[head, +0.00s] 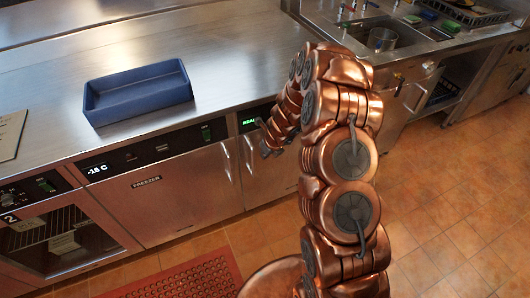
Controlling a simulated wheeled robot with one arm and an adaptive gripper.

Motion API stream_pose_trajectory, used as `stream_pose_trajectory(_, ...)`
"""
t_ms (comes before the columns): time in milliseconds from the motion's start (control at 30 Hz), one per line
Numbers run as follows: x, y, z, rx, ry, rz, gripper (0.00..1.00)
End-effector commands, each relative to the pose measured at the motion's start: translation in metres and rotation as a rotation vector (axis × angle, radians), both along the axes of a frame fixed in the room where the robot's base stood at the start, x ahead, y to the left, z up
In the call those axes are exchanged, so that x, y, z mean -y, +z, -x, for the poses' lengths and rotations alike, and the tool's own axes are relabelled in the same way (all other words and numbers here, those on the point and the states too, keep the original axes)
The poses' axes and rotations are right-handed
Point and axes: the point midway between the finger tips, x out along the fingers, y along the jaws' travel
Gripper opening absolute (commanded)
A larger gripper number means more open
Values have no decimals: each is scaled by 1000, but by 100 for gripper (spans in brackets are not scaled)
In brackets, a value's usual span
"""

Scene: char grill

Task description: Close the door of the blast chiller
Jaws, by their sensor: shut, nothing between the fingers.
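A steel-fronted unit (257,170) with a green lit display sits under the counter, right of the freezer. It may be the blast chiller, but I cannot read a name on it. The visible left part of its door looks about flush with the counter front. My copper arm hides the right part, so I cannot tell whether the door is fully shut. My gripper (267,148) is shut and empty in front of this unit's upper front, just below the display. I cannot tell whether it touches the door.
The freezer (168,198) is left of the unit, with its door shut. An oven with a glass door (62,243) is farther left. A blue tray (138,92) lies on the counter. A sink (384,40) is at the back right. A red mat (185,278) lies on the tiled floor.

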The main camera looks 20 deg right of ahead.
Motion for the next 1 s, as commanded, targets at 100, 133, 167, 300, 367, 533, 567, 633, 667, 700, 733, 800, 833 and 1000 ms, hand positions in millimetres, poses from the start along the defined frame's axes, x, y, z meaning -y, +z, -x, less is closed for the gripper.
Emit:
stream_pose_trajectory(100, 3, 10, 3, 1, 0, 3, 0)
stream_pose_trajectory(133, 4, 12, 4, 1, -1, 4, 0)
stream_pose_trajectory(167, 5, 15, 5, 1, -4, 4, 0)
stream_pose_trajectory(300, 7, 28, 10, 3, -8, 4, 0)
stream_pose_trajectory(367, 7, 33, 12, 3, -7, 3, 0)
stream_pose_trajectory(533, 7, 53, 19, 5, -5, 4, 0)
stream_pose_trajectory(567, 7, 57, 20, 5, -6, 4, 0)
stream_pose_trajectory(633, 7, 64, 23, 5, -5, 6, 0)
stream_pose_trajectory(667, 7, 67, 25, 3, -5, 6, 0)
stream_pose_trajectory(700, 7, 70, 27, 2, -4, 6, 0)
stream_pose_trajectory(733, 6, 73, 28, 2, -4, 4, 0)
stream_pose_trajectory(800, 6, 79, 31, 2, -3, 3, 0)
stream_pose_trajectory(833, 5, 82, 32, 2, -2, 3, 0)
stream_pose_trajectory(1000, 6, 90, 35, 1, -4, 2, 0)
